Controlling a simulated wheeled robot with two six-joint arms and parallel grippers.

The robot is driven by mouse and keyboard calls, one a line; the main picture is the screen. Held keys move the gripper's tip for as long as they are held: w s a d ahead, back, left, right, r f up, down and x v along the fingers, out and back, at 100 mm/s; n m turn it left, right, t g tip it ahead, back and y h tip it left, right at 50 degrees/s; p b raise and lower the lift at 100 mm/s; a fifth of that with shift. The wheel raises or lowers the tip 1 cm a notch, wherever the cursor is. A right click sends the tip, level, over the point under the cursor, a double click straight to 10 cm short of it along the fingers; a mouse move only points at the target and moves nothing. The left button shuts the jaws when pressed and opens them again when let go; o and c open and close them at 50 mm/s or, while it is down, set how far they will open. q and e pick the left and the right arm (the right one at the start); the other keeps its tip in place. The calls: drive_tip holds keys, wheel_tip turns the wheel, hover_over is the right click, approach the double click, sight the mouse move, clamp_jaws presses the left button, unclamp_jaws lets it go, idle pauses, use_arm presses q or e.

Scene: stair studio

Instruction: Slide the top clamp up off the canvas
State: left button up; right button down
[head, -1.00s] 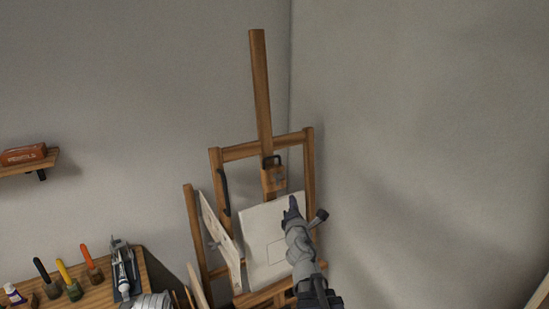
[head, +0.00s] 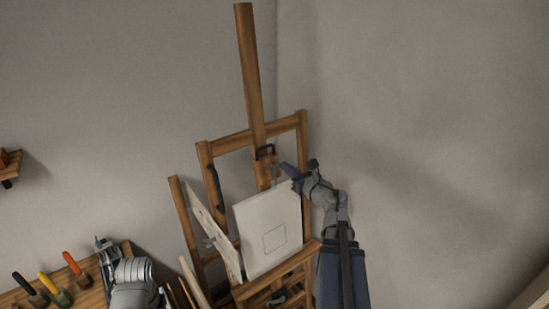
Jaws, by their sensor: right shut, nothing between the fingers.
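The top clamp (head: 263,178) is a wooden block with a black handle (head: 265,152) on the easel's centre mast, just above the canvas. The pale canvas (head: 253,218), with a faint rectangle drawn on it, stands tilted on the easel. My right gripper (head: 279,168) is shut and empty. Its tips are at the right side of the clamp, below the handle, and hide part of the block; I cannot tell whether they touch it. My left gripper (head: 104,246) is low at the left by the table; its jaw state is unclear.
The wooden easel (head: 248,70) stands in a room corner, its mast rising clear above the clamp. Another canvas (head: 207,220) leans at its left. A wooden table (head: 90,295) holds several colour-handled tools (head: 46,283). A shelf (head: 12,170) is on the left wall.

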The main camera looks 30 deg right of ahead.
sight(271, 165)
drive_tip(key=w, duration=0.6)
drive_tip(key=w+f, duration=0.1)
drive_tip(key=w, duration=0.2)
drive_tip(key=shift+w+a+b, duration=0.1)
drive_tip(key=shift+w+b, duration=0.15)
drive_tip(key=shift+b, duration=0.15)
drive_tip(key=shift+r, duration=0.1)
drive_tip(key=r+p, duration=0.3)
drive_tip(key=shift+w+r+p, duration=0.25)
drive_tip(key=shift+r+p, duration=0.15)
drive_tip(key=shift+f, duration=0.1)
